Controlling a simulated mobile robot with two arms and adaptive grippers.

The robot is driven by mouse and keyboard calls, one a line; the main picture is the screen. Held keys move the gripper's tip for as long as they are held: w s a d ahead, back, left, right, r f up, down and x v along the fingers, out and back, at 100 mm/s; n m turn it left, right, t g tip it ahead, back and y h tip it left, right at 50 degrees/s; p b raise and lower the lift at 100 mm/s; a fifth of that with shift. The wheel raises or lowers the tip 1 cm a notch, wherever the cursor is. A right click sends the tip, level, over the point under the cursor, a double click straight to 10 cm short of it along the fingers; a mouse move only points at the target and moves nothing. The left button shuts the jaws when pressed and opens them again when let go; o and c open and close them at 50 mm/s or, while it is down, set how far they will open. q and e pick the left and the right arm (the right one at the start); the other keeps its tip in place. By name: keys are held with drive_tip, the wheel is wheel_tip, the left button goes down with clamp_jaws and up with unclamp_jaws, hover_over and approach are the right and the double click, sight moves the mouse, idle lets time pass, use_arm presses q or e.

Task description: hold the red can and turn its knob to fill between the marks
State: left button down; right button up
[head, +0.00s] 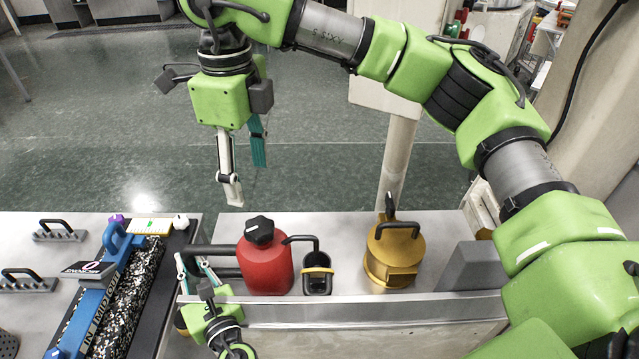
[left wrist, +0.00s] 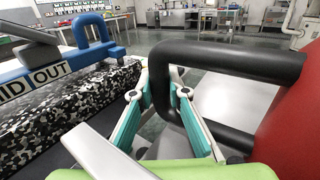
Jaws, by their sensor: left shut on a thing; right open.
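The red can (head: 265,268) stands upright on the bench with a black knob (head: 259,230) on top. A thin dark spout reaches right from it, over a small black cup (head: 317,284) with a yellow band; the fill level and marks cannot be made out. My left gripper (head: 202,268) is shut on the can's black handle (left wrist: 172,78), left of the body; the red can (left wrist: 295,125) also shows at the right of the left wrist view, fingers (left wrist: 160,122) either side of the handle. My right gripper (head: 244,178) is open, empty, and above and left of the knob, apart from it.
A brass can (head: 395,256) and a grey block (head: 472,268) stand right of the cup. A blue-handled fixture (head: 105,275) with a speckled black-and-white bar (head: 128,300) lies left of my left gripper. A raised metal edge (head: 370,310) runs along the bench front.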

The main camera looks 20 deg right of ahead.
sight(258, 227)
wheel_tip(258, 227, down, 12)
drive_tip(key=n, duration=1.2)
drive_tip(key=c, duration=1.1)
